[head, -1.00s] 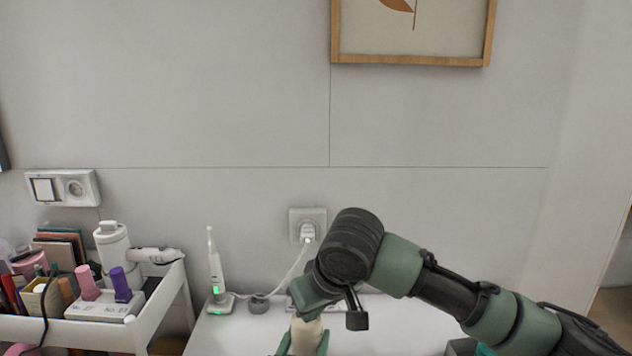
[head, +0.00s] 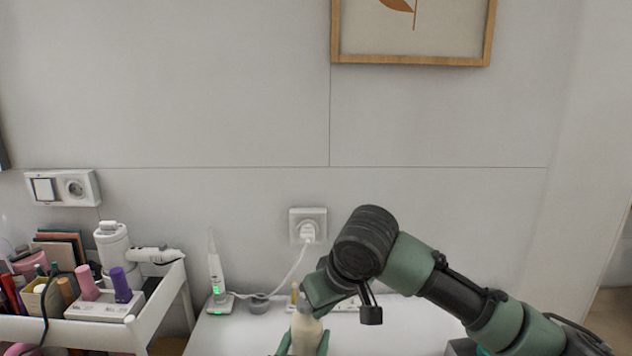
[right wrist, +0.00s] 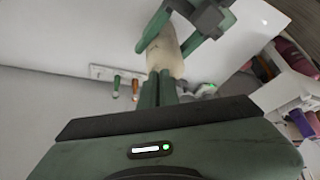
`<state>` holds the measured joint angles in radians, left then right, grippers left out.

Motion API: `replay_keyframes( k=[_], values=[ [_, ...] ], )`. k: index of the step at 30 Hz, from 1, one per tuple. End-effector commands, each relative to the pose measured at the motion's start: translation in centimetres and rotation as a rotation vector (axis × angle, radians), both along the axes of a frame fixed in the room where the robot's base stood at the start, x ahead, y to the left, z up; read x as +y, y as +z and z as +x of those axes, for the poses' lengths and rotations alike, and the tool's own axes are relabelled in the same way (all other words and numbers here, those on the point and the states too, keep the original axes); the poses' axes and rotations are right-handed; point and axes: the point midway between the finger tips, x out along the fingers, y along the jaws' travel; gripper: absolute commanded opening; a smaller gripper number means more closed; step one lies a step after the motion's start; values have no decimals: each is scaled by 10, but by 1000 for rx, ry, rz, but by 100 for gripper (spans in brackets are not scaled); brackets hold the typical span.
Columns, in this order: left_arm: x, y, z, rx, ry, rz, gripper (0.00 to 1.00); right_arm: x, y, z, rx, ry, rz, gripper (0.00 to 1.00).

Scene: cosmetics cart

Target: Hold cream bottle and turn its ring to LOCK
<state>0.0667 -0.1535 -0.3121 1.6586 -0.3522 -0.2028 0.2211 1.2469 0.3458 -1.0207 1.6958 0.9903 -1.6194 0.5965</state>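The cream bottle (head: 305,334) is pale and stands roughly upright at the bottom of the head view; its lower part is out of frame. My left gripper (head: 304,347) has its green fingers on both sides of the bottle and looks shut on it; it also shows in the right wrist view (right wrist: 178,32). My right gripper (head: 306,309) is at the top end of the bottle (right wrist: 165,52). In the right wrist view its fingers (right wrist: 159,78) are close together at that end and appear shut on it. They hide the ring, and no LOCK mark can be read.
A white table (head: 255,335) lies below the grippers. A white toothbrush-like device (head: 216,275) stands left. A cosmetics cart (head: 150,315) full of items is further left.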

Motion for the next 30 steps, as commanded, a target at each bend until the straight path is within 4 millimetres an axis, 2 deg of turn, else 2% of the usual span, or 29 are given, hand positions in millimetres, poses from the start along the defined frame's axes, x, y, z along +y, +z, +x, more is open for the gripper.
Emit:
replay_keyframes(
  k=[5,16,30],
  values=[
    [-1,1,0,-2,-2,0,0,-2,1,3,-3,-2,0,0],
    [-1,1,0,-2,-1,-1,0,-7,3,-3,-3,0,1,0],
    [0,1,0,-1,0,0,0,-7,55,-3,-2,0,0,0]
  ],
)
